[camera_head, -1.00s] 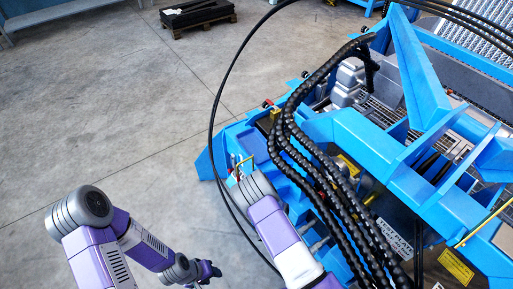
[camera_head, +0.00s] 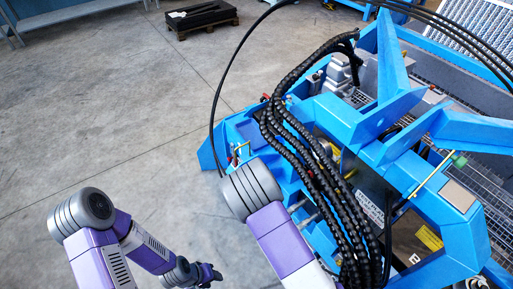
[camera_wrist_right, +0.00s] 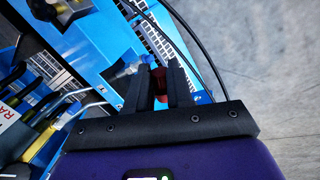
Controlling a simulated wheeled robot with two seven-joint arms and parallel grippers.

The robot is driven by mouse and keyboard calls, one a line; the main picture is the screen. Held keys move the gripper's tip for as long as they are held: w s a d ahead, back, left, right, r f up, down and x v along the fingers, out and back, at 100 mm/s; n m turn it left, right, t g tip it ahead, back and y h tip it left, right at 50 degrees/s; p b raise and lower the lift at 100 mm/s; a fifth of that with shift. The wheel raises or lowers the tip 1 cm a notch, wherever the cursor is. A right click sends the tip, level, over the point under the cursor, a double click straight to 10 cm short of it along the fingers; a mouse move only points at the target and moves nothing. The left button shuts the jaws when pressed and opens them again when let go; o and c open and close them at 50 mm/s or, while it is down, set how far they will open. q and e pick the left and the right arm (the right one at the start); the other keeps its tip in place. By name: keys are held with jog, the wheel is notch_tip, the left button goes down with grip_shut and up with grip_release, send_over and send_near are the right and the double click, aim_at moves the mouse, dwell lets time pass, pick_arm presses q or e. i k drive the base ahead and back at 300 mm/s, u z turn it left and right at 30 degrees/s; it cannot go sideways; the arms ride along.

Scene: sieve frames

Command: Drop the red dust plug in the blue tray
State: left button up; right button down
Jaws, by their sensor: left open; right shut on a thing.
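In the right wrist view my right gripper (camera_wrist_right: 160,82) has its two black fingers closed on a small dark red piece, the red dust plug (camera_wrist_right: 159,84). The fingers hide much of the plug. In the head view the right gripper and plug are hidden; only my right arm shows. A darker blue, tray-like surface (camera_head: 257,133) lies at the near left corner of the blue machine, beyond my right arm. I cannot tell for sure that it is the blue tray. My left gripper (camera_head: 208,274) is open and empty, low over the floor, away from the machine.
The blue machine (camera_head: 400,115) fills the right side. Thick black hoses (camera_head: 290,130) run down its front, and a thin black hose (camera_head: 222,95) loops to its left. A pallet with a dark load (camera_head: 200,15) stands at the back. The grey floor at left is clear.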

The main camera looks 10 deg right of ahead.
aim_at(258, 138)
jog(key=u, duration=0.65)
jog(key=i, duration=0.65)
jog(key=u, duration=0.35)
jog(key=i, duration=1.6)
jog(key=z, duration=1.5)
jog(key=i, duration=0.7)
jog(key=z, duration=0.65)
